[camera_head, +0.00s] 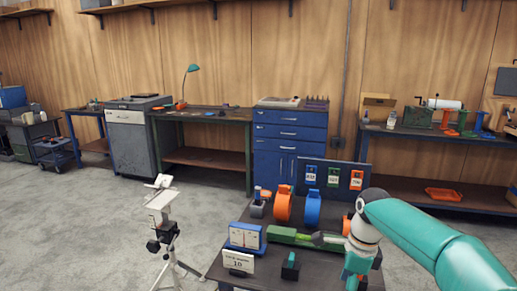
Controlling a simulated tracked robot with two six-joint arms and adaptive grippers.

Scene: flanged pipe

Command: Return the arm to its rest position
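My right arm, teal with a dark joint and a pale wrist, reaches in from the right edge. Its gripper (357,272) points down over the right part of the dark work table (216,268), low in the picture. I cannot make out whether its fingers are open or whether they touch anything. A green pipe-like piece (283,235) lies on the table to the left of the wrist. An orange ring (284,205) and a blue ring (313,208) stand upright behind it. My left arm and gripper are not in view.
A blue-and-white box (245,238), a number sign (238,262) and a small dark green stand (290,267) occupy the table's front left. A panel with coloured tags (344,180) rises behind. A tripod (165,232) stands left of the table. Open floor lies further left.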

